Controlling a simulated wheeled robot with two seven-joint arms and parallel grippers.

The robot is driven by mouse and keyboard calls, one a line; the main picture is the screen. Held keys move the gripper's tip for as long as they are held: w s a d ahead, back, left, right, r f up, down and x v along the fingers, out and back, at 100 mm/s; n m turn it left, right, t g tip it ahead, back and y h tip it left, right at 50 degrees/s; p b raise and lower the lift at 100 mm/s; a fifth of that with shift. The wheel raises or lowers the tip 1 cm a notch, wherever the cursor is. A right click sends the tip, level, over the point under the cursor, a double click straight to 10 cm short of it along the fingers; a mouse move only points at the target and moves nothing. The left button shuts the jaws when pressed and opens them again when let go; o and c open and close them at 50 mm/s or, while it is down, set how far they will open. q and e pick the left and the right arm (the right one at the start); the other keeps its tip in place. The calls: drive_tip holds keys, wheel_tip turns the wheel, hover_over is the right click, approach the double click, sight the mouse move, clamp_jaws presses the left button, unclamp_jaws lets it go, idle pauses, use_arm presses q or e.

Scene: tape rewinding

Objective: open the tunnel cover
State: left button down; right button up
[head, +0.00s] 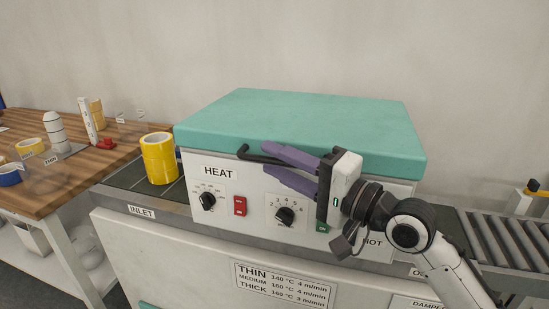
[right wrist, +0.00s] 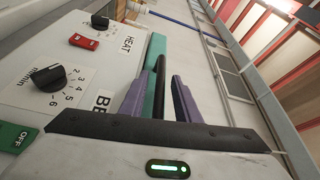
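The teal tunnel cover (head: 310,125) lies shut on top of the grey-white heating machine (head: 255,187). A black bar handle (head: 247,153) runs along the cover's front edge; its right part is hidden behind my right gripper. My right gripper (head: 264,159) comes in from the right with two purple fingers spread apart. In the right wrist view the handle (right wrist: 159,80) lies between the two fingers (right wrist: 158,88), with a gap on each side, so they are open around it and not closed on it. My left gripper is not in view.
The front panel carries a heat knob (head: 207,201), a red switch (head: 240,206) and a speed knob (head: 285,215) below my fingers. A yellow tape roll (head: 158,158) stands on the inlet at left. A wooden table (head: 95,165) is further left, a roller conveyor (head: 505,240) at right.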

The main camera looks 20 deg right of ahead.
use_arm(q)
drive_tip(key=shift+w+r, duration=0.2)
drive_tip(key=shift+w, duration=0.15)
use_arm(e)
drive_tip(key=shift+w+a, duration=0.25)
drive_tip(key=shift+w, duration=0.1)
clamp_jaws()
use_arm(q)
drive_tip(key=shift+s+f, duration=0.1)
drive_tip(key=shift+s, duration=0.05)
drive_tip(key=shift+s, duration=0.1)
